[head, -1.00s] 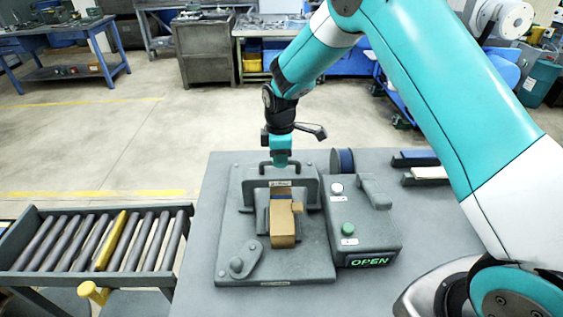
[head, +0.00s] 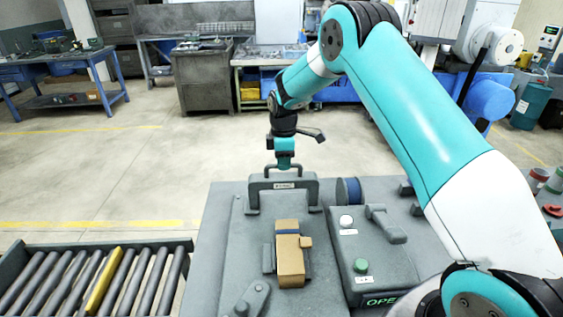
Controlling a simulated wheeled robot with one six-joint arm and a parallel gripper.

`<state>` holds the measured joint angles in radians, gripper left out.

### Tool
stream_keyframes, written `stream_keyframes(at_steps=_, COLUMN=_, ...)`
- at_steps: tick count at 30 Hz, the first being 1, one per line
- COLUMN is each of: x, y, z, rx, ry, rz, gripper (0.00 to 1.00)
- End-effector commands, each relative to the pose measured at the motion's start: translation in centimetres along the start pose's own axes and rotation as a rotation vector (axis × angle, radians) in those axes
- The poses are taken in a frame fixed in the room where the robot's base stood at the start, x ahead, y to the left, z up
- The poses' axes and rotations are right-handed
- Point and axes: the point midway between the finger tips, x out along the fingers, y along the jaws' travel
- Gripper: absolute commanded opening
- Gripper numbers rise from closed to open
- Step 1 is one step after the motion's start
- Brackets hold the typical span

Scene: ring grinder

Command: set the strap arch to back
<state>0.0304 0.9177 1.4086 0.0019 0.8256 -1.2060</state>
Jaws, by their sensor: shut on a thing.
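The strap arch (head: 283,186) is a grey bridge with a small label on its front and a loop handle on top. It stands upright across the back part of the grey machine plate (head: 240,270), behind the tan block (head: 290,262). The block has a blue band across it and stands clear in front of the arch. My gripper (head: 284,164) points down at the top of the arch and is shut on its loop handle. The fingertips are small in this view.
A control box (head: 375,250) with a green button, a white button and a lit OPEN sign is to the right. A blue-faced reel (head: 348,190) is behind it. A roller conveyor (head: 90,275) lies at left. Open floor lies behind the table.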

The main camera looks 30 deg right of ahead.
Motion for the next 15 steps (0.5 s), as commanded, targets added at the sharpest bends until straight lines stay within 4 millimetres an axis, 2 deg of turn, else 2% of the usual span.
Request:
stream_keyframes(at_steps=2, x=-0.25, y=0.43, z=-0.24, rx=-0.004, ry=0.01, rz=0.018, gripper=0.0)
stream_keyframes(at_steps=3, x=-0.26, y=0.47, z=-0.16, rx=-0.003, ry=0.01, rz=0.019, gripper=0.26)
stream_keyframes(at_steps=5, x=-0.25, y=0.46, z=-0.09, rx=-0.002, ry=0.01, rz=0.018, gripper=0.4)
stream_keyframes(at_steps=6, x=-0.23, y=0.44, z=-0.04, rx=-0.001, ry=0.009, rz=0.017, gripper=0.43)
stream_keyframes(at_steps=15, x=-0.35, y=0.33, z=0.02, rx=0.0, ry=0.006, rz=0.012, gripper=0.43)
